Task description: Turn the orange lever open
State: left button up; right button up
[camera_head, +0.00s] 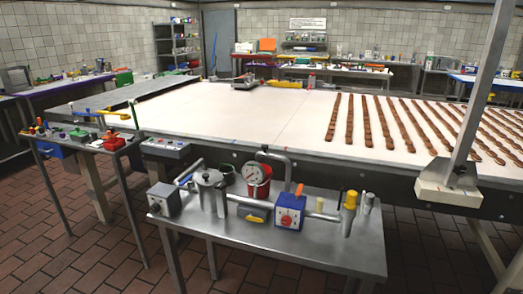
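A small orange lever (298,190) stands up, slightly tilted, at the top of a blue box (290,212) on the near metal table (330,250). The box's front has a white plate with a round orange-red knob (286,221). Pipework runs into the box from both sides. Neither of my grippers shows in this view.
A silver pot (209,190), a grey box (164,200), a round gauge (253,173), a red container (262,188) and a yellow-capped post (350,200) crowd the same table. Behind is a long conveyor (240,118) with brown bars. A grey post (485,80) rises at right.

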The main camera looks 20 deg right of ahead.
aim_at(297, 195)
jog(key=i+j+z, duration=0.3)
jog(key=i, duration=0.15)
jog(key=i+j+z, duration=0.3)
jog(key=i+j, duration=0.15)
